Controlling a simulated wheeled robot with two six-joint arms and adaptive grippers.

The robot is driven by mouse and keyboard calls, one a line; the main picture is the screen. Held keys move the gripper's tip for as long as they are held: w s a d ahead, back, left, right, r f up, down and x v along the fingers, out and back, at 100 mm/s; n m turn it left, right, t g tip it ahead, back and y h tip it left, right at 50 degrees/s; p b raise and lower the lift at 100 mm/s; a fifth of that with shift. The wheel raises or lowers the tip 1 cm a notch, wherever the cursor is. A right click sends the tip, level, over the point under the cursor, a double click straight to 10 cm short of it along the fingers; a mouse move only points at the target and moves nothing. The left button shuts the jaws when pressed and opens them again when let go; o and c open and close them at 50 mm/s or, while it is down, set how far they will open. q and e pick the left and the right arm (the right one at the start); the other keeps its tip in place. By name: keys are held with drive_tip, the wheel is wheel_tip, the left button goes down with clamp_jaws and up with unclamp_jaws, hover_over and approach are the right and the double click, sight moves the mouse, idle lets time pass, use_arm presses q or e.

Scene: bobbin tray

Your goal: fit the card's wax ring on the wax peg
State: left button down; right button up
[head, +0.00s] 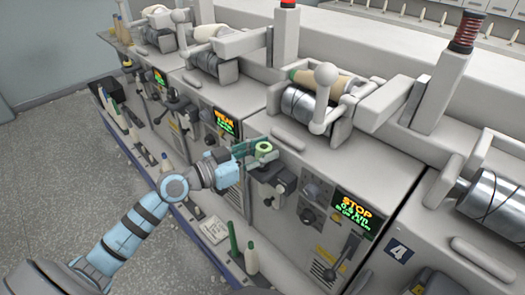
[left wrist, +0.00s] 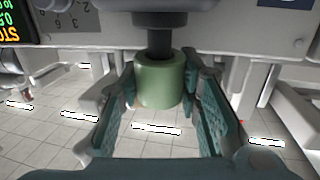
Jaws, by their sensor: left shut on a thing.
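A pale green wax ring (head: 264,149) is at the front of the middle machine, in line with a dark upright peg on a black bracket (head: 272,178). My left gripper (head: 257,150) is shut on the ring, with a finger on each side. In the left wrist view, which is upside down, the ring (left wrist: 160,80) meets the end of the dark peg (left wrist: 160,42) between the fingers (left wrist: 160,88). I cannot tell how far the peg reaches into it. A white card (head: 213,229) lies on the ledge below. My right gripper is not in view.
A lit STOP display (head: 355,210) and a lever (head: 343,258) are right of the bracket. Green and cream bobbins (head: 251,258) stand on the low ledge. A roller with a ball-ended handle (head: 326,75) is above. Grey floor (head: 50,160) is clear at left.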

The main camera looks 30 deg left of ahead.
use_arm(q)
drive_tip(key=shift+f+b, duration=0.45)
drive_tip(key=c, duration=1.4)
unclamp_jaws()
drive_tip(key=shift+c, duration=0.2)
drive_tip(key=shift+s, duration=0.1)
drive_tip(key=shift+s+a, duration=0.2)
drive_tip(key=v, duration=0.1)
drive_tip(key=b+v, duration=0.1)
drive_tip(key=v, duration=0.1)
drive_tip(key=b+v, duration=0.1)
drive_tip(key=v, duration=0.1)
drive_tip(key=shift+f, duration=0.25)
drive_tip(key=p, duration=0.4)
approach(256, 159)
drive_tip(key=shift+w+d+r, duration=0.25)
drive_tip(key=shift+w+r, duration=0.1)
